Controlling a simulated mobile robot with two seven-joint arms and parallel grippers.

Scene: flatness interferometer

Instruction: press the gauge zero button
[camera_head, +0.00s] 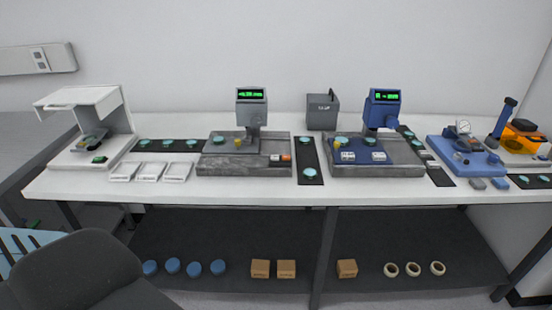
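A grey gauge (251,118) with a lit green display stands on a grey stone-like base (222,166) left of the bench's middle. A blue gauge (381,113) with a lit green display stands on a similar base with a blue top, right of the middle. Small teal discs and a yellow part sit below each gauge. A small orange-red block (286,157) lies at the right front of the grey base. Two small white pieces (348,156) show on the blue top. I cannot tell which part is the zero button. Neither of my grippers shows.
The white bench (235,189) holds a white hooded instrument (90,100) at left, white trays (150,171), a grey box (321,112) and a blue dial fixture (468,160) at right. Dark strips carry teal discs. A dark chair-like shape (75,270) blocks the lower left.

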